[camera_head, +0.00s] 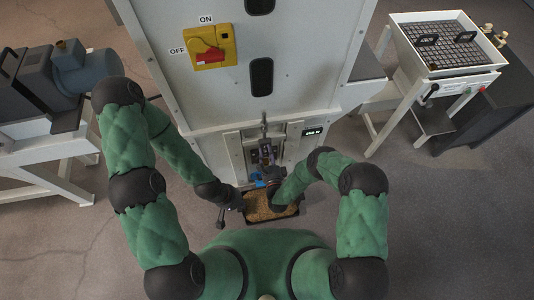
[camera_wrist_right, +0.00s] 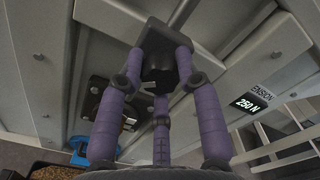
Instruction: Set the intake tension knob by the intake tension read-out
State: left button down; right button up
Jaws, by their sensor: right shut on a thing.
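The intake tension read-out (camera_wrist_right: 250,103) is a small lit display at the right of the right wrist view and seems to read 250 N, with part of a TENSION label above it. It also shows in the head view (camera_head: 312,132), too small to read. My right gripper (camera_wrist_right: 159,66) has its purple fingers closed around a dark knob (camera_wrist_right: 157,62) on the machine front. The fingers hide part of the knob, and I cannot read its setting. In the head view my right gripper (camera_head: 267,152) is at the machine's lower front. My left gripper (camera_head: 226,213) is lower left, its fingers unclear.
A shallow tray with brown contents (camera_head: 258,217) sits below the right gripper. A blue part (camera_wrist_right: 96,149) is at the lower left of the wrist view. A yellow and red ON/OFF switch (camera_head: 210,50) is higher on the machine. White stands are on both sides.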

jog(key=shift+w+d+m, duration=0.1)
jog(key=shift+w+m, duration=0.05)
jog(key=shift+m, duration=0.45)
jog(key=o, duration=1.1)
jog(key=shift+o, duration=0.2)
jog(key=s+d, duration=0.2)
jog(key=s, duration=1)
jog(key=shift+d, duration=0.15)
jog(key=shift+w, duration=0.1)
